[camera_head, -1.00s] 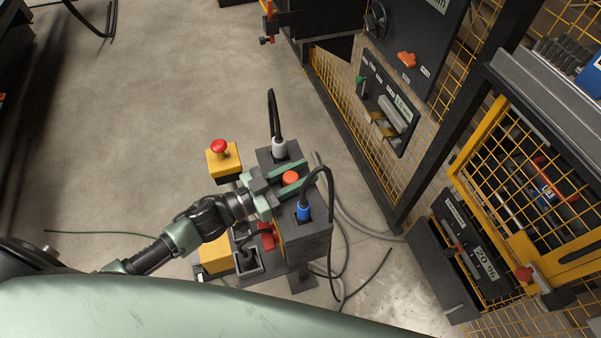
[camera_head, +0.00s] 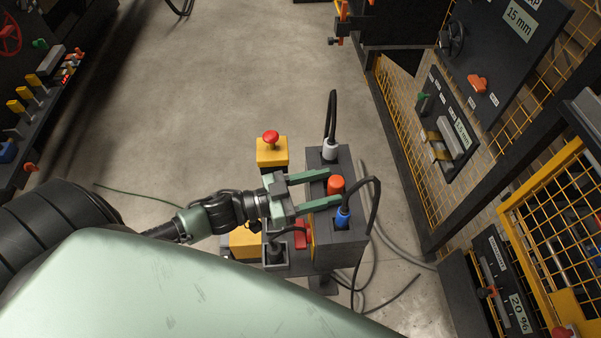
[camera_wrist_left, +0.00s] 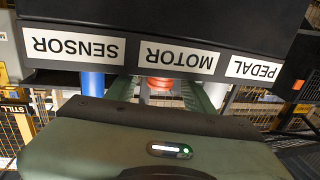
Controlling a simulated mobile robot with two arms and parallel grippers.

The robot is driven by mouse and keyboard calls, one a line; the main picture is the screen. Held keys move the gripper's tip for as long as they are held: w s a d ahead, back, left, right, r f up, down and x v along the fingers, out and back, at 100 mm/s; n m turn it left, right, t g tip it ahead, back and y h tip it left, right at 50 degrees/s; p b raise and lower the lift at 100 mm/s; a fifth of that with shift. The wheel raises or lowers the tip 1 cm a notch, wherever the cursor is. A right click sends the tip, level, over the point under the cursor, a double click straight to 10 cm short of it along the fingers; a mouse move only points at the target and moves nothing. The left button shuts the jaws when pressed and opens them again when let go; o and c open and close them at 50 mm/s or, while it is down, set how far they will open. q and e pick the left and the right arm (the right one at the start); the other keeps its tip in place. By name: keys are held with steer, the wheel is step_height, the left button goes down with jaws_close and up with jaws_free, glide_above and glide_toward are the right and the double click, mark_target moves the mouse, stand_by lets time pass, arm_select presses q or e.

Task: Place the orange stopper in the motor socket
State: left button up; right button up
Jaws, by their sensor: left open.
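The orange stopper (camera_head: 336,184) stands upright on top of a dark grey box (camera_head: 345,238), between a white plug (camera_head: 330,149) and a blue plug (camera_head: 343,217). My left gripper (camera_head: 333,187) is open, with its two green fingertips on either side of the stopper and a gap to it. In the left wrist view the orange stopper (camera_wrist_left: 160,84) shows between the fingers, lined up with the upside-down MOTOR label (camera_wrist_left: 178,57). The motor socket itself is hidden under the stopper, so how deep it sits cannot be told.
A yellow box with a red mushroom button (camera_head: 271,138) stands behind my gripper. Black cables loop from both plugs, the blue plug's (camera_head: 376,205) close to the fingers. A yellow mesh fence (camera_head: 405,135) and panels stand at right. The floor behind is clear.

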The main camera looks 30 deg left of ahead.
arm_select(q)
steer(key=v, duration=0.6)
steer(key=shift+s+a+r, duration=0.2)
steer(key=shift+a, duration=0.05)
